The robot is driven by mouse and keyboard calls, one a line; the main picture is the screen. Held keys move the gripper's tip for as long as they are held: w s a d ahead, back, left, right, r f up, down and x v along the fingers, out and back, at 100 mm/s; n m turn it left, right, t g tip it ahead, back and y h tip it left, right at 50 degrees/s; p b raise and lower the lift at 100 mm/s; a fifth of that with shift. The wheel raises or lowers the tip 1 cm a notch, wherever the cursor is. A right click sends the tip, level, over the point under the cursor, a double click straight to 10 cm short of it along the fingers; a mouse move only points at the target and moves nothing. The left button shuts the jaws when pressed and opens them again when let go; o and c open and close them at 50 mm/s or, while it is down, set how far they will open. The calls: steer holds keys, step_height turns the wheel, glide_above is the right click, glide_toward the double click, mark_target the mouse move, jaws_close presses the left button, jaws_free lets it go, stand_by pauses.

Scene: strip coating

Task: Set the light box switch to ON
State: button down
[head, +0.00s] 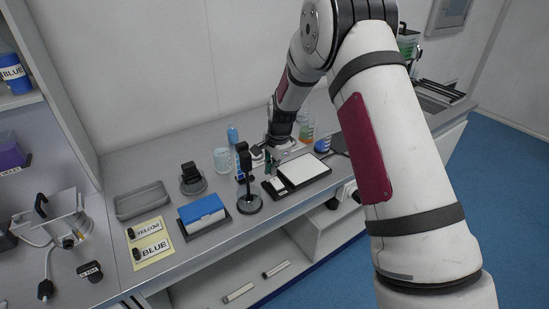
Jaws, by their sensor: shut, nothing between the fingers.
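The light box (305,170) is a dark-framed box with a white panel, lying on the counter right of the middle. A smaller pale area with dark parts sits at its left end; I cannot make out the switch or its position. My gripper (268,171) is at the left end of the light box, pointing down, with its fingers shut and empty. My gripper and wrist partly hide the back left of the box. I cannot tell whether the fingertips touch it.
A black stand (249,203) rises close to the left of my gripper. A beaker (222,160) and blue-capped bottle (233,134) stand behind it. A blue box (203,213), grey tray (141,201) and yellow mat (151,243) with labels lie farther left.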

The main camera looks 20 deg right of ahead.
steer(key=shift+x, duration=0.8)
steer(key=shift+f, duration=0.1)
steer(key=w+f+g+b, duration=0.1)
steer(key=b, duration=0.2)
steer(key=shift+a+f, duration=0.1)
steer(key=shift+f, duration=0.05)
steer(key=g+b, duration=0.1)
steer(key=b, duration=0.1)
steer(key=shift+w+a+f+h+b, duration=0.1)
steer(key=shift+w+f+h+b, duration=0.1)
steer(key=shift+h+b, duration=0.2)
steer(key=shift+f+b, duration=0.15)
steer(key=shift+b, duration=0.35)
steer(key=shift+f, duration=0.1)
steer(key=shift+s, duration=0.2)
